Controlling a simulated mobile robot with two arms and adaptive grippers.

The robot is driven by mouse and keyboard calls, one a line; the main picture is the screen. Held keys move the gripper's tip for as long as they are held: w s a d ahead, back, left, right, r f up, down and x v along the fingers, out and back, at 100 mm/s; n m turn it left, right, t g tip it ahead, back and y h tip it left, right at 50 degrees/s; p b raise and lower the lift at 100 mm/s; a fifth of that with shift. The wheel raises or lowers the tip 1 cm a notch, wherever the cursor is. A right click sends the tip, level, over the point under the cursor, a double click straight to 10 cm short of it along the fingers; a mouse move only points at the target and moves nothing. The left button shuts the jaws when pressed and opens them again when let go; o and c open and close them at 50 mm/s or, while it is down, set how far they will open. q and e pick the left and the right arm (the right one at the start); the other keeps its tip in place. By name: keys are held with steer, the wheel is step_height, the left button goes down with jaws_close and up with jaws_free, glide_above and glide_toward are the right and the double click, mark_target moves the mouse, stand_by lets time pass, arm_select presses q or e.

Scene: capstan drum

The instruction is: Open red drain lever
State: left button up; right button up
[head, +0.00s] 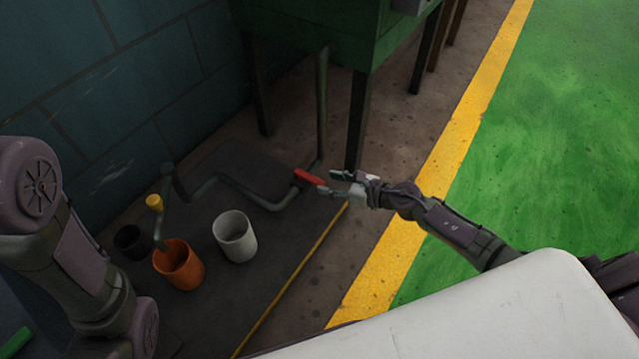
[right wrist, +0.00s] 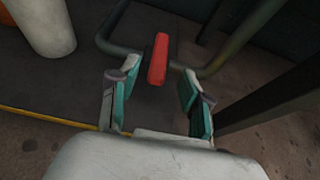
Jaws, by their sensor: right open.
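The red drain lever (head: 308,177) sits on a grey pipe (head: 262,201) low under the green cabinet. My right gripper (head: 332,183) is open with its fingertips close to the lever's near end. In the right wrist view the lever (right wrist: 158,59) lies ahead of and between the two spread fingers (right wrist: 155,88), with free room on both sides. I cannot tell whether the fingers touch it. My left arm shows at the left of the head view, but its gripper is not in view.
A green cabinet (head: 310,35) on dark legs stands above the pipe. An orange bucket (head: 180,266), a white bucket (head: 235,237) and a black bucket (head: 130,242) stand on the dark mat (head: 285,235). A cabinet leg (head: 357,120) is close beside the lever. Green floor (head: 560,120) at right is clear.

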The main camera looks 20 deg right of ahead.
mark_target(316, 180)
steer(key=shift+b+x, duration=0.55)
steer(key=shift+x, duration=1.55)
steer(key=shift+c, duration=0.3)
jaws_close()
